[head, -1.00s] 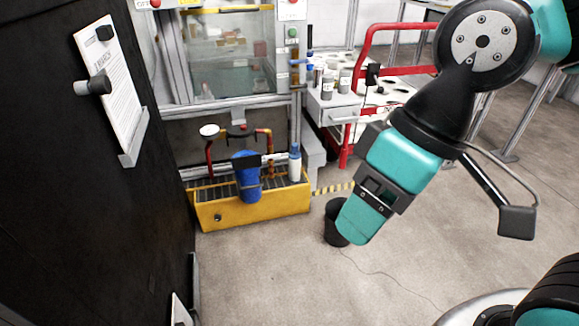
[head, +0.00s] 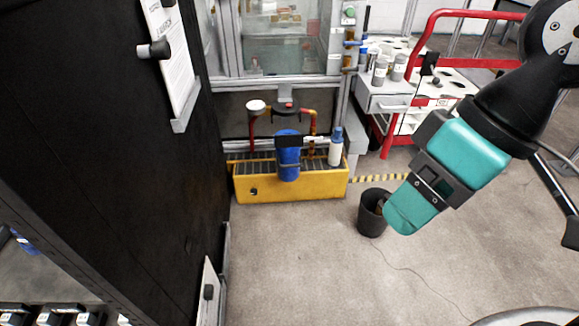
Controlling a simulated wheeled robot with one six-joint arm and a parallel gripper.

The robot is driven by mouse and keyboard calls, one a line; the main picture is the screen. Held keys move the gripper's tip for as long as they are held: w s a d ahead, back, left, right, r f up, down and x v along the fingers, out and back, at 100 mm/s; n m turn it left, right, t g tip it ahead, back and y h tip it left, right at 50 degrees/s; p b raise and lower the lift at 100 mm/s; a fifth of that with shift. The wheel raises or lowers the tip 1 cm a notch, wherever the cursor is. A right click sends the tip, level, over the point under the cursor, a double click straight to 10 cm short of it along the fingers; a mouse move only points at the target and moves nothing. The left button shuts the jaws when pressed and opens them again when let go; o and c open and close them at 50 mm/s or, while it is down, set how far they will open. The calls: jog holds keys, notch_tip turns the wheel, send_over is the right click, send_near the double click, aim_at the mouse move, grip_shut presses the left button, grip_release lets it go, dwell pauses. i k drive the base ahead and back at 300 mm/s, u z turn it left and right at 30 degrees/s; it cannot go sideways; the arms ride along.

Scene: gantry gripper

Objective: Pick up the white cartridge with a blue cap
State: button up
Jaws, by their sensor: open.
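The white cartridge with a blue cap (head: 336,150) stands upright at the right end of the yellow tray, beside a larger blue canister. My gripper (head: 410,207) is teal and black and hangs at the right of the head view, in front of and to the right of the cartridge. It is apart from the cartridge and holds nothing that I can see. Its jaws are seen from outside, so the gap between the fingers is hard to make out. The cartridge's base is partly hidden by the tray's edge.
The yellow tray (head: 290,190) has a grated top and carries a blue canister (head: 288,160) and red and yellow pipes. A black bin (head: 370,214) stands on the floor behind my gripper. A red-railed cart (head: 385,102) is at the back. A dark cabinet (head: 110,130) fills the left. Open floor lies in front.

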aim_at(337, 140)
jog(key=z, duration=0.15)
jog(key=i, duration=1.25)
jog(key=u, duration=0.6)
jog(key=i, duration=0.7)
jog(key=u, duration=0.1)
